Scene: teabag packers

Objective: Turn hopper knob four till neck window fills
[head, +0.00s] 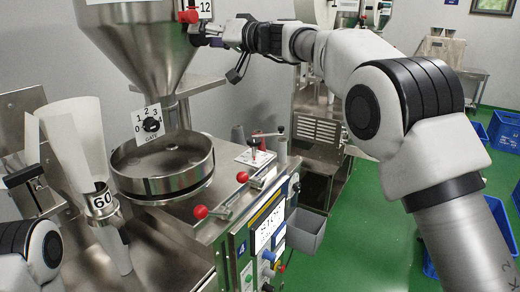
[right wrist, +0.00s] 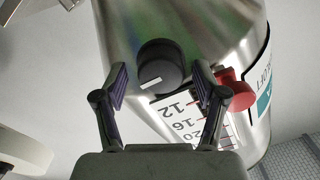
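The steel hopper (head: 140,45) stands at the upper left in the head view, its neck (head: 184,112) running down behind a dial plate (head: 140,116) marked 0 to 4 with a black knob (head: 152,125). In the right wrist view, a dark round knob (right wrist: 160,66) with a white pointer line sits on the hopper's steel wall (right wrist: 215,30). My right gripper (head: 207,36) is at the hopper's right side; in the wrist view its fingers (right wrist: 161,88) are apart, either side of the dark knob's lower part, with no clear contact. I cannot make out a neck window. My left gripper is out of view.
A red knob (right wrist: 236,90) and a scale label (right wrist: 190,112) are close to my right fingers. Below the hopper are a round steel pan (head: 165,178), red-knobbed levers (head: 201,211) and a white funnel (head: 75,135).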

